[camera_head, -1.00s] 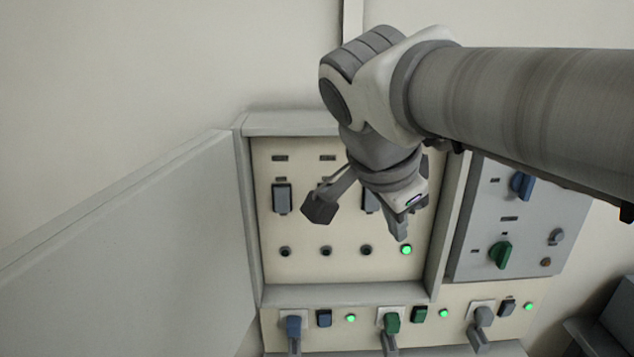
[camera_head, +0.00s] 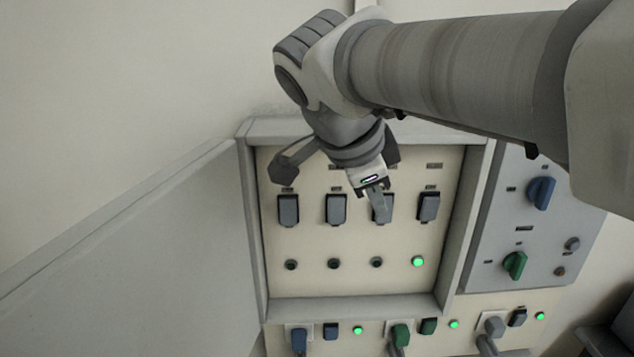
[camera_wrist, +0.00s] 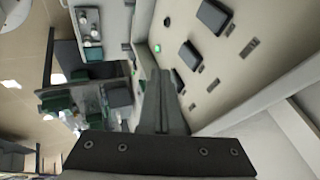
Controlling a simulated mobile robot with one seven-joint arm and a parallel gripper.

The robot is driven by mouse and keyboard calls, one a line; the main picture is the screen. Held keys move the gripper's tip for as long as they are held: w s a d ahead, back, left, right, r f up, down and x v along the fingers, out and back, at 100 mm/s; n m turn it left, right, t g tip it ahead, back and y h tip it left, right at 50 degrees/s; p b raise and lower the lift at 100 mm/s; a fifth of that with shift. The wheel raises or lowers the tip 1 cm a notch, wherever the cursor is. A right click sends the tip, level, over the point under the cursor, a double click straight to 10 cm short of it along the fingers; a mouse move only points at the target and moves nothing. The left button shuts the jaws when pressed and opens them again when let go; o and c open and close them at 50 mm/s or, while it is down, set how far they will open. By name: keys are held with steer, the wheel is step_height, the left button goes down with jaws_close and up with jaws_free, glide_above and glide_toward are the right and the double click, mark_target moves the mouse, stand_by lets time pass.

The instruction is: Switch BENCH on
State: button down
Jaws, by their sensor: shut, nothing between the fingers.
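An open panel box (camera_head: 345,285) on the wall holds a row of dark rocker switches: the first (camera_head: 288,210), the second (camera_head: 336,209), the third (camera_head: 389,210) and the fourth (camera_head: 428,206). The small labels above them are too small to read, so I cannot tell which is BENCH. Under the fourth switch a lamp (camera_head: 418,261) glows green; the other lamps in the row are dark. My gripper (camera_head: 381,216) is shut and empty, in front of the third switch and partly hiding it. I cannot tell if it touches. In the wrist view the shut fingers (camera_wrist: 160,82) point towards the panel.
The box's open door (camera_head: 130,235) stands to the left. A grey panel (camera_head: 490,245) with a blue knob (camera_head: 541,192) and a green knob (camera_head: 515,265) is to the right. Below are plugged sockets with switches and green lamps (camera_head: 454,324).

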mark_target(384, 221)
steer(key=x, duration=0.3)
steer(key=w+p+x, duration=0.1)
steer(key=x, duration=0.3)
steer(key=w+x, duration=0.1)
steer(key=x, duration=0.2)
steer(key=shift+w+a+r, duration=0.1)
steer(key=shift+w+a, duration=0.05)
steer(key=shift+w, duration=0.05)
steer(key=shift+w+p, duration=0.4)
steer(key=shift+w, duration=0.3)
steer(key=shift+f, duration=0.25)
steer(key=b, duration=0.2)
steer(key=shift+w+t+b, duration=0.2)
steer(key=shift+t+b, duration=0.1)
steer(key=shift+r, duration=0.1)
